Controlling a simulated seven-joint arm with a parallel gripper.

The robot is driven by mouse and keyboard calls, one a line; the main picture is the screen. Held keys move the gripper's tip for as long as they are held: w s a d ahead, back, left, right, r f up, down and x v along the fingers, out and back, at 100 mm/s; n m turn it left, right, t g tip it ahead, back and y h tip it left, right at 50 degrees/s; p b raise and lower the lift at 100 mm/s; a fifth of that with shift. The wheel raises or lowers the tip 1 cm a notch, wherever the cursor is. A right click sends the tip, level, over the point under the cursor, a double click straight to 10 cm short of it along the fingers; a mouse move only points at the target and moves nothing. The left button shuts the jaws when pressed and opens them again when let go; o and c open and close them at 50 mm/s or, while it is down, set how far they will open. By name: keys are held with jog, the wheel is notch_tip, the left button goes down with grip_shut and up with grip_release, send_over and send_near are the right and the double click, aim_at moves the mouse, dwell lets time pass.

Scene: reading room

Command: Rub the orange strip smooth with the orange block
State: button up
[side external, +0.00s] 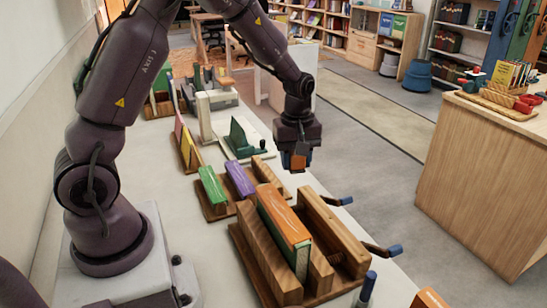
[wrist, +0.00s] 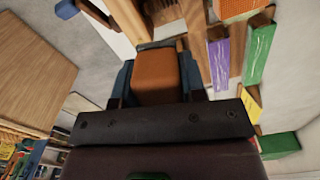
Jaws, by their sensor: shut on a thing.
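The orange strip (side external: 284,217) runs along the top edge of an upright book with a green cover, clamped in a wooden press (side external: 264,255). Pale streaks show on the strip. My gripper (side external: 297,158) is shut on the orange block (wrist: 157,77), which also shows between its fingers in the side view (side external: 298,161). The gripper hangs in the air beyond the press, higher than the strip and apart from it. The block's far side is hidden by the fingers.
A wooden rack holds a green block (side external: 212,187) and a purple block (side external: 240,180), beside the press. Blue-ended handles (side external: 388,250) stick out from the press on the right. A dark blue upright tool (side external: 367,286) stands at the near edge. Air above the strip is clear.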

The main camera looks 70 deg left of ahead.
jog(key=s+d+r+m, duration=0.1)
jog(key=d+r, duration=0.1)
jog(key=d, duration=0.4)
jog(key=s+d+r+m, duration=0.1)
jog(key=d+r, duration=0.2)
jog(key=d, duration=0.3)
jog(key=n, duration=0.4)
send_near(300, 237)
jog(key=shift+f, duration=3.65)
jog(key=shift+a+f, duration=0.15)
jog(key=shift+a, duration=7.65)
jog(key=shift+d, duration=7.85)
notch_tip(300, 237, up, 8)
